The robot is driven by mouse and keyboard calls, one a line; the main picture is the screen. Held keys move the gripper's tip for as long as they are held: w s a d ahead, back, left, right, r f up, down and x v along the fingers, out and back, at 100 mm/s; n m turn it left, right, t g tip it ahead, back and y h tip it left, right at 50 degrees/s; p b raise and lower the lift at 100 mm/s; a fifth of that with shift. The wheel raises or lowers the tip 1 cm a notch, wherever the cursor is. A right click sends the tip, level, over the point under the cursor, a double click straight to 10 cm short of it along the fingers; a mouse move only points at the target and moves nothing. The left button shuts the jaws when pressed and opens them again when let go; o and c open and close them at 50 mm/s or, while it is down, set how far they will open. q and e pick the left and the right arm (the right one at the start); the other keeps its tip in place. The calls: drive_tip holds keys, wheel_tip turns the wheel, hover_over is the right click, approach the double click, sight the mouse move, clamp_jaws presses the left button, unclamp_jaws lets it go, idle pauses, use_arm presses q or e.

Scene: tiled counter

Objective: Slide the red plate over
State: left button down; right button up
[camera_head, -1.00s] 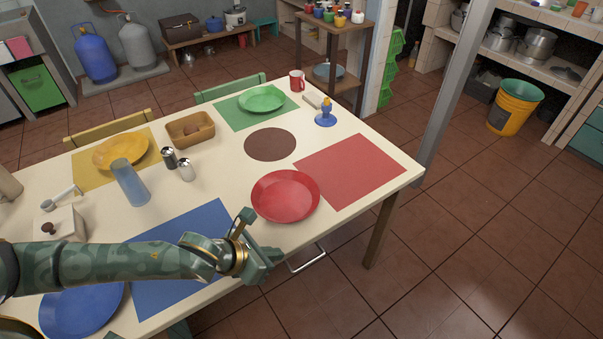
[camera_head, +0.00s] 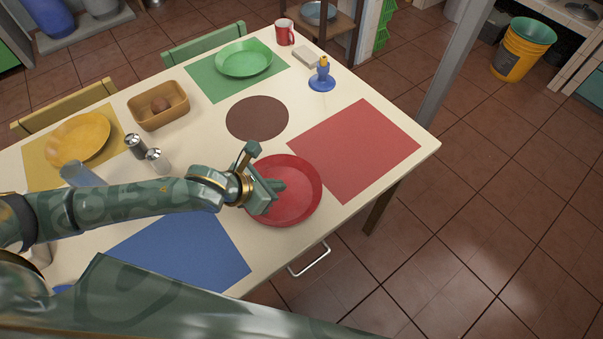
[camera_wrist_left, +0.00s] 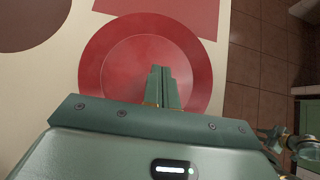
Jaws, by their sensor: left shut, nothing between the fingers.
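The red plate (camera_head: 300,196) lies flat on the cream table, to the left of the red placemat (camera_head: 354,150), with its right side near the mat's left edge. My left gripper (camera_head: 280,185) reaches over the plate's left part with its fingers shut and empty. In the left wrist view the shut fingers (camera_wrist_left: 162,85) show over the near half of the red plate (camera_wrist_left: 105,60); I cannot tell whether they touch it. The red placemat (camera_wrist_left: 165,14) lies just beyond the plate there.
A brown round mat (camera_head: 257,118) lies beyond the plate. A blue placemat (camera_head: 180,252) is at the near left. Salt and pepper shakers (camera_head: 157,159) stand behind my left arm. A blue candle holder (camera_head: 321,80) stands beyond the red placemat, which is bare.

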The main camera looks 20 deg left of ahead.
sight(310, 177)
use_arm(q)
drive_tip(key=b+x, duration=0.2)
drive_tip(key=x, duration=0.4)
drive_tip(key=shift+w+d+r, duration=0.2)
drive_tip(key=shift+w+d, duration=0.5)
drive_tip(key=shift+w, duration=0.2)
drive_tip(key=shift+w+d, duration=0.3)
drive_tip(key=shift+w, duration=0.05)
drive_tip(key=shift+r, duration=0.1)
